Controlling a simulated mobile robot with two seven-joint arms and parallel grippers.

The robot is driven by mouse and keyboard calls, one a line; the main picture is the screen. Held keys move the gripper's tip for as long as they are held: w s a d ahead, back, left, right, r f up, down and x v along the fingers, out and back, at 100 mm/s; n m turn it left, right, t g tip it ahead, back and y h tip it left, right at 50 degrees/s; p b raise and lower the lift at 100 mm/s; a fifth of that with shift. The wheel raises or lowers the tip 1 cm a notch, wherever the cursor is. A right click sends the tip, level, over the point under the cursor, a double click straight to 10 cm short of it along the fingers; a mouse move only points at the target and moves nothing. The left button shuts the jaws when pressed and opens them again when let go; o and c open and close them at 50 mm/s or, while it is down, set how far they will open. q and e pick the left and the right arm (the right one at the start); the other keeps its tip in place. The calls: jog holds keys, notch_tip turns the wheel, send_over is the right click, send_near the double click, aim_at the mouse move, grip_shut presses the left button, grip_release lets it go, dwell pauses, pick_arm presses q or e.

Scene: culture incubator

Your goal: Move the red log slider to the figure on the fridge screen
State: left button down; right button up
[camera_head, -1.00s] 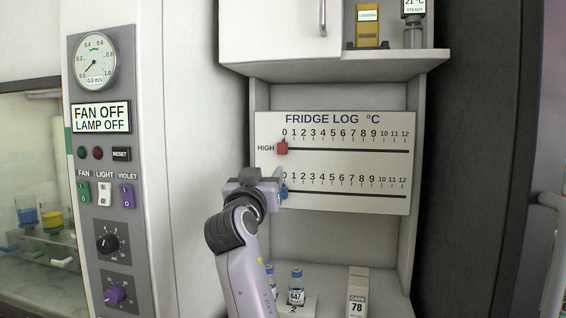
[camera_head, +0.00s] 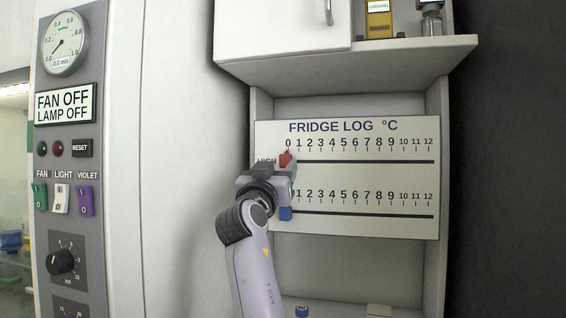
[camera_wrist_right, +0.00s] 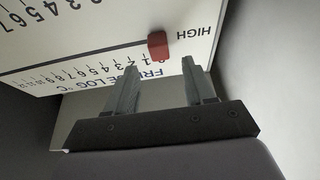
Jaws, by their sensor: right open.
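The red log slider (camera_head: 285,160) sits at 0 on the upper HIGH track of the white fridge log board (camera_head: 360,225). It also shows in the right wrist view (camera_wrist_right: 157,45), where the board appears upside down. My right gripper (camera_head: 278,178) is just below the slider in the head view and covers part of the HIGH label. In the wrist view my right gripper (camera_wrist_right: 160,70) is open and empty; the slider lies just beyond the gap between its fingertips, apart from them. No readable fridge screen is in view. My left gripper is not in view.
A blue slider (camera_head: 286,214) sits at the left end of the lower track, close under my right gripper. A shelf (camera_head: 350,62) juts out above the board. A control panel (camera_head: 70,215) with switches and knobs stands at left. The space before the board's right is clear.

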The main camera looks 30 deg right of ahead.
aim_at(284, 160)
jog(key=shift+p+x, duration=0.4)
jog(key=shift+x, duration=1.75)
jog(key=shift+f, duration=0.1)
jog(key=shift+d, duration=0.1)
grip_shut()
